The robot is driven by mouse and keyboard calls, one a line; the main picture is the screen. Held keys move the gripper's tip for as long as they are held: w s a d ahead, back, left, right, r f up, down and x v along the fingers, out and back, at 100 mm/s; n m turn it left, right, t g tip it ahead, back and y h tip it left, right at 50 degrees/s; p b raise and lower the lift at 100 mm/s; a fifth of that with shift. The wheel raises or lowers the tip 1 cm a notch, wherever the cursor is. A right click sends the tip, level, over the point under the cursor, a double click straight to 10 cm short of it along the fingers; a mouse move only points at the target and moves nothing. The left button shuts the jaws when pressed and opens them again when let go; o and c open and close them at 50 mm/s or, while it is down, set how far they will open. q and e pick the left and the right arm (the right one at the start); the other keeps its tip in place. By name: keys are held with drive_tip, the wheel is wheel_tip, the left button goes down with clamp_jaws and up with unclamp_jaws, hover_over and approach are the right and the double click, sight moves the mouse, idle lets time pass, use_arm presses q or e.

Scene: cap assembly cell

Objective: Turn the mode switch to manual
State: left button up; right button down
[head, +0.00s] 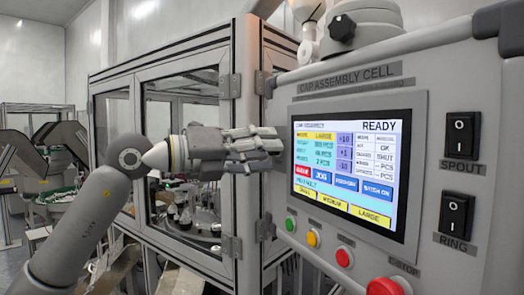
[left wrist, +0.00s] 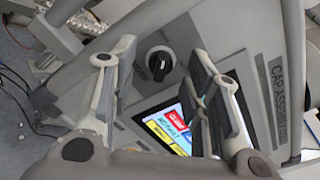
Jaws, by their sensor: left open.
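The mode switch (left wrist: 160,65), a black rotary knob on a light round collar, sits on the grey panel beside the touchscreen in the left wrist view. In the head view it does not show; my left gripper covers that part of the panel. My left gripper (head: 274,141) points at the panel's left edge in the head view. In the left wrist view its two fingers (left wrist: 160,50) are apart, with the knob seen between them and nothing held. I cannot tell any contact with the knob. Its position marking is too small to read. My right gripper is not in view.
The touchscreen (head: 350,175) reads READY. Below it are green (head: 290,224), orange (head: 313,237) and red (head: 344,257) buttons and a large red stop button (head: 386,287). SPOUT (head: 462,136) and RING (head: 456,214) switches are on the right. A glazed enclosure (head: 185,150) stands behind my left arm.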

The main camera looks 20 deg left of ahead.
use_arm(q)
drive_tip(key=v, duration=1.1)
drive_tip(key=shift+s+a, duration=0.25)
